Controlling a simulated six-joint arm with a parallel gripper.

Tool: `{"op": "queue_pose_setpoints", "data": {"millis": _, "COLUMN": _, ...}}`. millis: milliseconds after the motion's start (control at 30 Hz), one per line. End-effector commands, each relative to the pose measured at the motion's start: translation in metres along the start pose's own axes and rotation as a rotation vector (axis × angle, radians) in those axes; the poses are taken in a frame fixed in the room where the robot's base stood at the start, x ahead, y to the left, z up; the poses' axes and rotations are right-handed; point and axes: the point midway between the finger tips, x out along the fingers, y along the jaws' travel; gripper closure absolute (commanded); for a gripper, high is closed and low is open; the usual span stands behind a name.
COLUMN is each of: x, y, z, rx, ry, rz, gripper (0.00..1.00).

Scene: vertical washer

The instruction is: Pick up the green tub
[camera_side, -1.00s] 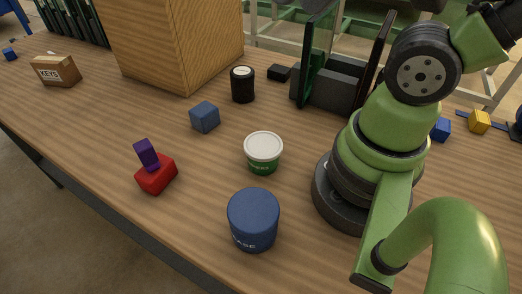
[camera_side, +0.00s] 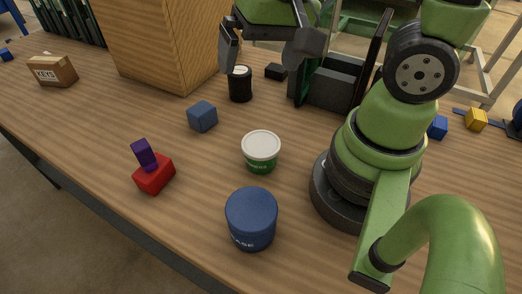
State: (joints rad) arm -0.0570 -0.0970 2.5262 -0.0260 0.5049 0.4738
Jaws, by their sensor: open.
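The green tub (camera_side: 261,152) stands upright on the wooden table in the middle of the view. It has a white lid and a green lower band. My gripper (camera_side: 268,58) is at the top of the view, with its two dark fingers spread wide apart and nothing seen between them. It is behind and above the tub in the picture, apart from it. The left finger hangs close to a black canister with a white label; I cannot tell whether they touch.
A blue tub (camera_side: 251,220) stands in front of the green tub. A blue cube (camera_side: 202,116) and the black canister (camera_side: 240,86) are behind it. A purple block (camera_side: 144,154) rests on a red block (camera_side: 155,176) at left. A wooden box (camera_side: 170,45) and a dark holder (camera_side: 335,85) stand farther back.

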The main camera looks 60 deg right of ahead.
Motion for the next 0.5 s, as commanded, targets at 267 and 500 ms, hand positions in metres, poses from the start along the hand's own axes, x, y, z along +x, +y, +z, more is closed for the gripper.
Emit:
{"op": "queue_pose_setpoints", "data": {"millis": 267, "x": 0.076, "y": 0.019, "z": 0.018, "rx": 0.132, "ry": -0.141, "rz": 0.183, "gripper": 0.0}}
{"op": "queue_pose_setpoints", "data": {"millis": 500, "x": 0.098, "y": 0.027, "z": 0.028, "rx": 0.169, "ry": -0.172, "rz": 0.229, "gripper": 0.0}}
